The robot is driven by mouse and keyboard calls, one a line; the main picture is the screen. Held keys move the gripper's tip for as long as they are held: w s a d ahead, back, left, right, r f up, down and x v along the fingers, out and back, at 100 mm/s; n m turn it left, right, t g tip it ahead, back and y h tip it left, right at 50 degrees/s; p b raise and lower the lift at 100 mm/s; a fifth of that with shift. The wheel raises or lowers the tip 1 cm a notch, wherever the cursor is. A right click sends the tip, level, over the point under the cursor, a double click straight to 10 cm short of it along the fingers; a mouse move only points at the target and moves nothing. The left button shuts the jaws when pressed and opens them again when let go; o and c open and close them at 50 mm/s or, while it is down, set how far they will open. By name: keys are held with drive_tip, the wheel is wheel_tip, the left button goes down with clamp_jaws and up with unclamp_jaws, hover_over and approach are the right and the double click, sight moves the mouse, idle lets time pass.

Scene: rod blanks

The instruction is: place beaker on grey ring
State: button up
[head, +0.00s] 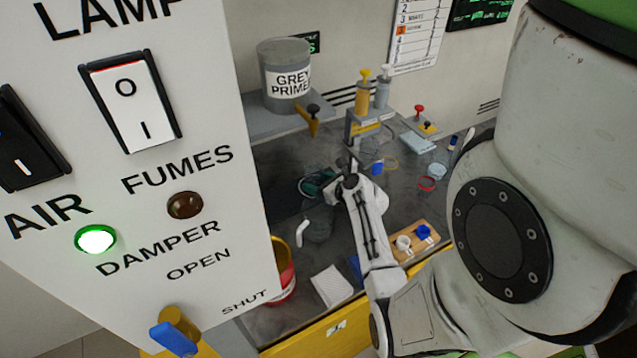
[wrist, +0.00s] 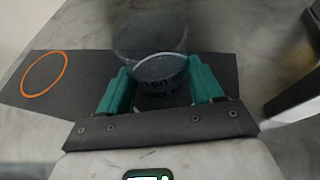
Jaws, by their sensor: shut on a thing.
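My gripper (wrist: 160,72) has teal fingers on either side of a clear glass beaker (wrist: 161,88) with dark print, and is shut on it. The beaker's round outline shows between the fingers and reaches past their tips. In the head view my gripper (head: 318,184) is over the dark back part of the bench; the beaker cannot be made out clearly there. I cannot make out a grey ring in either view. An orange ring (wrist: 44,74) lies on the dark mat (wrist: 70,97), left of the gripper.
A control panel (head: 140,200) blocks the head view's left. A grey primer tub (head: 284,75) stands on a shelf at the back.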

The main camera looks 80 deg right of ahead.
drive_tip(key=shift+f, duration=0.1)
drive_tip(key=o, duration=1)
drive_tip(key=v, duration=1.2)
